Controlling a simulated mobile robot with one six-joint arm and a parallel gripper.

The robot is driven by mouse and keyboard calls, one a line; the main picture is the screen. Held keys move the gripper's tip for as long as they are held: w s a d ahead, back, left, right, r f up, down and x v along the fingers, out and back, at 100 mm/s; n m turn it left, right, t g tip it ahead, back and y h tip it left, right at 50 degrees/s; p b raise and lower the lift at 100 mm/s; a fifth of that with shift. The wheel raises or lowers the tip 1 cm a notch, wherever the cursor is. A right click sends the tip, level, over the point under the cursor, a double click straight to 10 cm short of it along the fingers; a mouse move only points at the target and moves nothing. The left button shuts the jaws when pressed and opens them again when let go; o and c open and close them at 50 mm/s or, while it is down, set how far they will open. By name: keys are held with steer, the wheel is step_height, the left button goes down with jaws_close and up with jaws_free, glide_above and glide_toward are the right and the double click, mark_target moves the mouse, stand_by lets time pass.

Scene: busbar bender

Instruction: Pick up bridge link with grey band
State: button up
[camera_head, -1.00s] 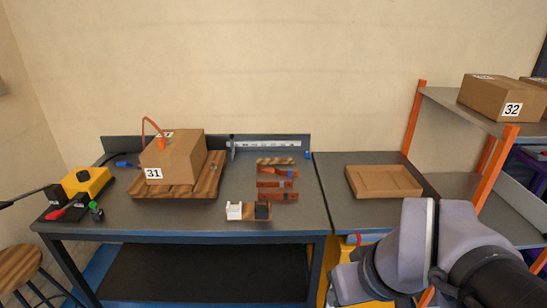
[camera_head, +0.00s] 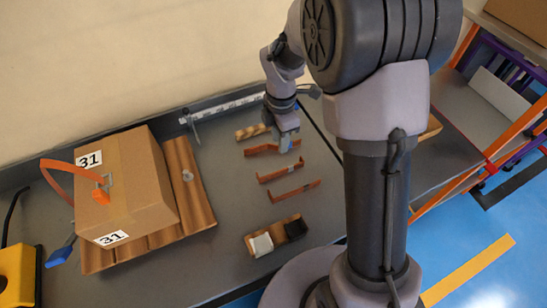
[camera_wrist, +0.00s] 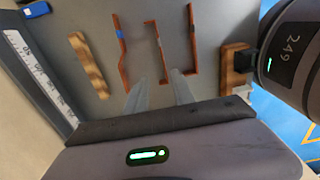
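Three copper-orange bridge links lie in a row on the dark bench. In the head view they are the back link (camera_head: 268,148), the middle link (camera_head: 278,172) and the front link (camera_head: 295,191). The middle link seems to carry a small grey band; the bands are too small to tell for sure. In the wrist view the middle link (camera_wrist: 155,30) lies ahead of my fingers, between the other links (camera_wrist: 121,55) and (camera_wrist: 194,40). My gripper (camera_head: 287,143) is above the bench by the back link. Its two fingers (camera_wrist: 158,95) are apart and empty.
A wooden strip (camera_head: 252,131) lies behind the links. A wooden block with white and black pieces (camera_head: 275,236) lies in front. A cardboard box (camera_head: 122,185) on a wooden board (camera_head: 188,185) stands left. A ruler rail (camera_head: 228,107) runs along the back.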

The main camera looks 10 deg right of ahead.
steer(key=b, duration=0.4)
glide_above(280, 174)
steer(key=f, duration=1)
steer(key=shift+w, duration=0.3)
steer(key=f+b, duration=0.2)
steer(key=f, duration=0.3)
steer(key=shift+s+d+f+b, duration=0.1)
steer(key=shift+d+b, duration=0.25)
steer(key=shift+b, duration=0.05)
steer(key=shift+r, duration=0.2)
jaws_close()
